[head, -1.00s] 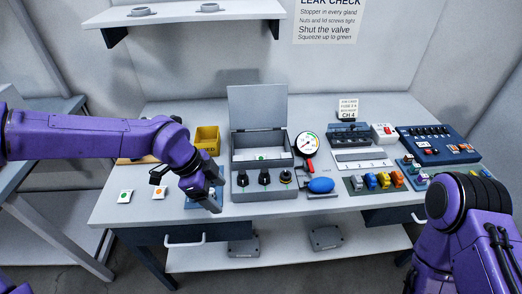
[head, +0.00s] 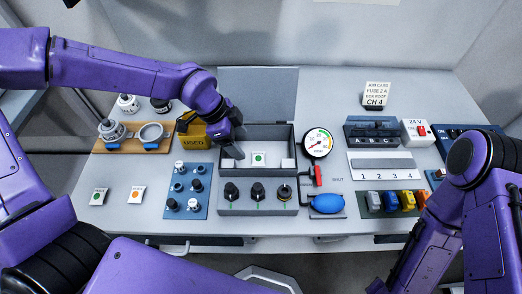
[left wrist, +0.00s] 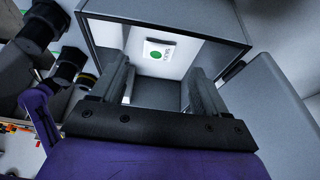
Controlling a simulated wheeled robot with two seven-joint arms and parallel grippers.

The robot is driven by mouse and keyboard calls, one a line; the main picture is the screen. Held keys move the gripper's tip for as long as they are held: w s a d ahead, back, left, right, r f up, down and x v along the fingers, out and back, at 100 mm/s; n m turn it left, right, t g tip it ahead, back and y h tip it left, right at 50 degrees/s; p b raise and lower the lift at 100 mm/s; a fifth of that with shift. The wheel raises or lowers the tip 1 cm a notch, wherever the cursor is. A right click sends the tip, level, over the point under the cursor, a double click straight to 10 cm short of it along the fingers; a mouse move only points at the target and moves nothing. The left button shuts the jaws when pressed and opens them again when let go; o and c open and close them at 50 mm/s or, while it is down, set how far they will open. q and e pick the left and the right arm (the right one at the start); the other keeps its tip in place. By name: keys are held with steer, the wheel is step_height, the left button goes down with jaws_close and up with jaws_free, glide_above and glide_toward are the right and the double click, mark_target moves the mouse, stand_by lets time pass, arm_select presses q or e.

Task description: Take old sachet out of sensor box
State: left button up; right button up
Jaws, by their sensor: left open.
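The grey sensor box (head: 292,138) stands open in the middle of the table, its lid raised at the back. A white sachet with a green dot (head: 259,159) lies inside it, and the sachet also shows in the left wrist view (left wrist: 158,52). My left gripper (head: 233,150) is at the left part of the box opening, pointing down. In the left wrist view its two fingers (left wrist: 160,85) are apart, with the sachet beyond them and nothing between them. My right arm shows at the right, but its gripper is out of view.
A yellow bin marked USED (head: 193,142) stands left of the box. Two loose sachets, one green-dotted (head: 99,196) and one orange-dotted (head: 137,195), lie at the front left. A blue board with fittings (head: 187,190), a gauge (head: 317,143) and a blue bulb (head: 327,203) flank the box.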

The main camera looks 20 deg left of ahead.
mark_target(250, 160)
arm_select(q)
steer(key=shift+s+d+f, duration=0.1)
steer(key=shift+d+f, duration=0.1)
steer(key=shift+f, duration=0.25)
steer(key=shift+s+d+f, duration=0.1)
steer(key=shift+d+f, duration=0.1)
steer(key=shift+f, duration=0.25)
steer(key=x, duration=0.4)
steer(key=shift+w+f, duration=0.3)
steer(key=shift+w, duration=0.05)
steer(key=shift+d+f, duration=0.25)
steer(key=shift+f, duration=0.1)
steer(key=c, duration=1.1)
